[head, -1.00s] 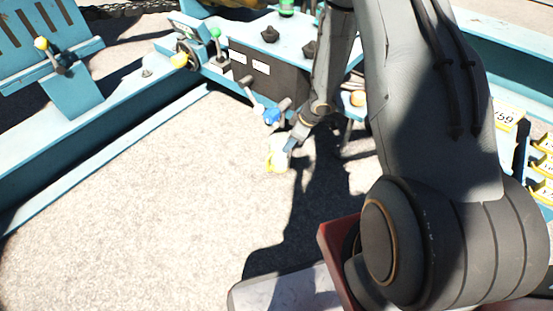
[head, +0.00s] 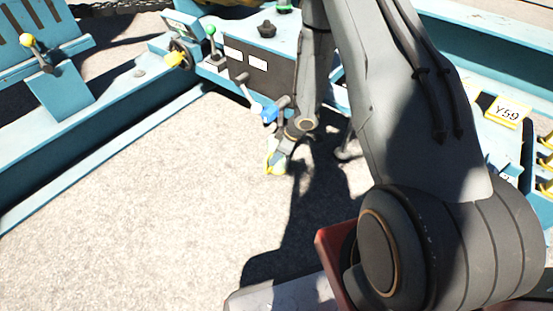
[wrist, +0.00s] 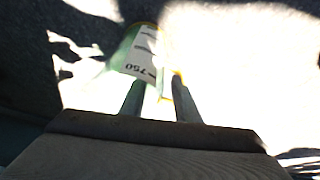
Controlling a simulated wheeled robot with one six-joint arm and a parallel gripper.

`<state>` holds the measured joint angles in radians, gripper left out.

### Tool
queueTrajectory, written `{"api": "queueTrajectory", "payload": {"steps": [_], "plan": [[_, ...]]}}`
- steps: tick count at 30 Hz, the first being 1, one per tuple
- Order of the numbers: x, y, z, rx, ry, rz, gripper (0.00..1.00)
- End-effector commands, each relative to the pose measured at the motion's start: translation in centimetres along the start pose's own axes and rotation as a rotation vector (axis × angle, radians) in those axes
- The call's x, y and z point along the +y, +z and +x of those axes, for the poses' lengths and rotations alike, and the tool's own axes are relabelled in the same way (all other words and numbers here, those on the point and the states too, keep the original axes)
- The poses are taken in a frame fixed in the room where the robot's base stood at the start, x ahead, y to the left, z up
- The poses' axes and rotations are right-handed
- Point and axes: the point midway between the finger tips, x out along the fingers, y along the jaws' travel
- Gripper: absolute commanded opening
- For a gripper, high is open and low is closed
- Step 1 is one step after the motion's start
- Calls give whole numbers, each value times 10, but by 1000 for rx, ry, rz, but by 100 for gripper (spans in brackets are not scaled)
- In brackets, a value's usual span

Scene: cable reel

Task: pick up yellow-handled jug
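The jug (wrist: 138,52) shows in the wrist view just past my fingertips, pale green with a white label reading 750. Thin yellow parts, likely its handle and rim, show by and between the fingers. In the head view the jug (head: 274,164) is a small pale and yellow shape on the ground below the arm's end, partly hidden. My gripper (wrist: 162,88) has its two fingers apart, pointing at the jug's handle side. The left finger overlaps the jug's lower edge in the picture; I cannot tell if it touches. Glare washes out the handle.
A blue machine frame (head: 110,145) runs along the left. A control panel (head: 262,75) with levers and a blue knob stands just behind the jug. Yellow tags (head: 507,111) are at right. Pale ground (head: 150,230) at the front left is clear.

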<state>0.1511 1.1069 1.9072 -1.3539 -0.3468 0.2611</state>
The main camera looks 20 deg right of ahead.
Motion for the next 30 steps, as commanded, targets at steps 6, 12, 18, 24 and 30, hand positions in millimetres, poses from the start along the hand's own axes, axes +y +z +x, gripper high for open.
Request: {"api": "queueTrajectory", "payload": {"steps": [6, 12, 18, 24, 30], "plan": [[0, 0, -1, 0, 0, 1, 2], [0, 0, -1, 0, 0, 1, 0], [0, 0, -1, 1, 1, 1, 0], [0, -1, -3, 1, 1, 0, 0], [1, -4, -11, 1, 1, 0, 0]]}}
